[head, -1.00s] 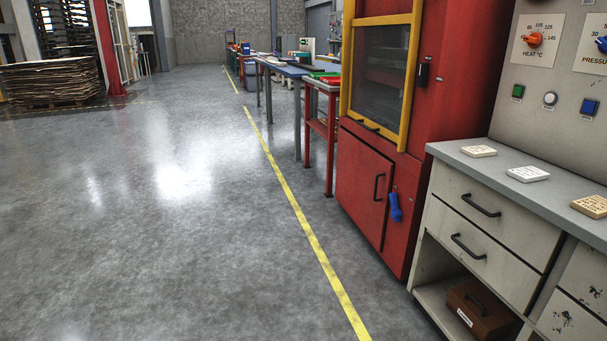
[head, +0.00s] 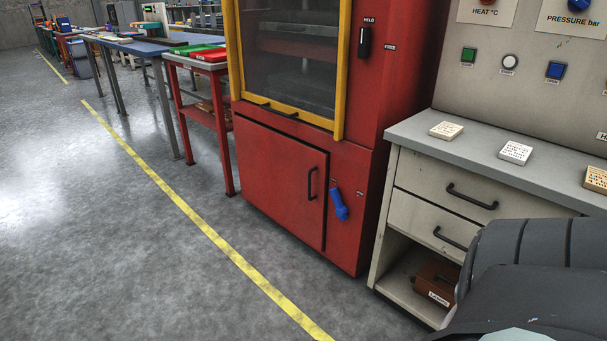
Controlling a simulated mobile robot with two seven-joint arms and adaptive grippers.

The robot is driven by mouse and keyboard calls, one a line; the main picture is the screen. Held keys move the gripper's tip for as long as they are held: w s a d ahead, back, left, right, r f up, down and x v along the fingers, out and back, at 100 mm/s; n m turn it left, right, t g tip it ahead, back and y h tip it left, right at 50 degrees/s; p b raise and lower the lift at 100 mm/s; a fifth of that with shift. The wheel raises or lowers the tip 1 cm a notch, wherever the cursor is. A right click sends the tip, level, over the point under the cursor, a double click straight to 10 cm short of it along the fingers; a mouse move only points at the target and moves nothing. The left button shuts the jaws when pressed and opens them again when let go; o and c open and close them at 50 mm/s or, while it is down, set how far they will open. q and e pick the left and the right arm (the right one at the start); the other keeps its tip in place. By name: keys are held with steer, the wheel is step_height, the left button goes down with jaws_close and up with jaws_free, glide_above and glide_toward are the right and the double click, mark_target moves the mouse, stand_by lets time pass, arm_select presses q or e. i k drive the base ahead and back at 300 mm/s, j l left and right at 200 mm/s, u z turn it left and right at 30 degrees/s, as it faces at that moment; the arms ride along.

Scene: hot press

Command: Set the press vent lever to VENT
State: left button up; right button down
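The red press (head: 383,105) stands right of centre, with a yellow-framed window (head: 290,52) above a red lower door (head: 268,182). A blue lever (head: 339,204) sits low on the press front, right of that door. It hangs down, tilted slightly to the right at its lower end. Small labels lie near it, too small to read. A black latch (head: 364,42) sits higher up beside the labels HELD and FREE. Part of my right arm shows at the lower right. Neither gripper is in view.
A grey counter (head: 470,150) with drawers and several small cards adjoins the press on the right. A brown box (head: 433,283) sits on its low shelf. A control panel (head: 540,100) stands above. Red and blue tables stand left of the press. The floor in front is clear.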

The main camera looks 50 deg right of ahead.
mark_target(341, 211)
steer(key=i+j+z, duration=0.1)
steer(key=i+z, duration=0.3)
steer(key=i+j+z, duration=1.65)
steer(key=j, duration=0.25)
steer(key=k+l, duration=0.05)
steer(key=k, duration=0.05)
